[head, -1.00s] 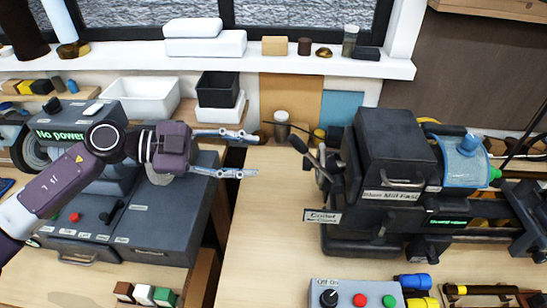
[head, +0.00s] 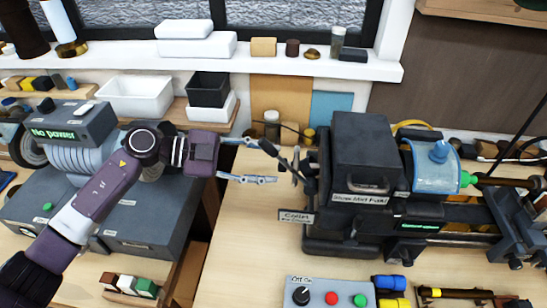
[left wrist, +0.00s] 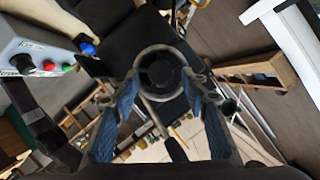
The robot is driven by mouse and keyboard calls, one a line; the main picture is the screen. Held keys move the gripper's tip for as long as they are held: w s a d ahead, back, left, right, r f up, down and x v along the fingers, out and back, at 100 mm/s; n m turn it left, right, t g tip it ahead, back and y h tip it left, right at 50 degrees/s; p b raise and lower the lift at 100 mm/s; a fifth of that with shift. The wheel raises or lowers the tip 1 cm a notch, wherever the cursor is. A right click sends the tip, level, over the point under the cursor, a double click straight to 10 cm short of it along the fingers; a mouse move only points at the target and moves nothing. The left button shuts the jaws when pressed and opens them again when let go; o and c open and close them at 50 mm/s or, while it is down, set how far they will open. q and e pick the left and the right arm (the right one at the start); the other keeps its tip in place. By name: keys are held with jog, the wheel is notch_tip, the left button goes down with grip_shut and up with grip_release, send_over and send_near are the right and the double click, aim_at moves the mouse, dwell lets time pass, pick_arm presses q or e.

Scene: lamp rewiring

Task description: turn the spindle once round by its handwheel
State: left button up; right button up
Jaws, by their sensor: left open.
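The lathe headstock (head: 365,150) is a dark grey block on the bench, right of centre. At its left end is the spindle's handwheel (head: 297,163), seen nearly edge-on, with dark levers beside it. In the left wrist view a round grey ring with a dark hub, which looks like the handwheel (left wrist: 144,82), lies ahead between the fingers. My left gripper (head: 263,161) is open, its fingers pointing right at the handwheel from the left, close to it. I cannot tell whether they touch. Its blue finger pads also show in the left wrist view (left wrist: 163,92).
A control box (head: 330,293) with a knob and red and green buttons stands at the front. A grey machine reading "No power" (head: 75,130) stands left, beyond a gap between benches. Bare bench top (head: 245,225) lies below my left gripper. Jars (head: 272,125) stand behind.

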pick_arm(q)
jog(key=shift+x, duration=1.2)
grip_shut()
jog(key=shift+s+f+m+t+h+b, duration=0.1)
jog(key=shift+m+t+h+b, duration=0.4)
jog(key=shift+m+b, duration=1)
jog(key=shift+s+f+m+t+h+b, duration=0.15)
jog(key=shift+m+t+h+b, duration=0.35)
jog(key=shift+m+b, duration=0.95)
pick_arm(e)
notch_tip(320, 180, down, 6)
jog(key=d, duration=0.1)
jog(key=shift+w+d+b, duration=0.25)
jog(key=shift+d+b, duration=0.05)
jog(key=shift+b, duration=0.05)
pick_arm(q)
jog(key=shift+w+n, duration=0.1)
jog(key=shift+n, duration=0.15)
pick_arm(e)
jog(key=shift+f, duration=0.15)
jog(key=shift+a, duration=0.15)
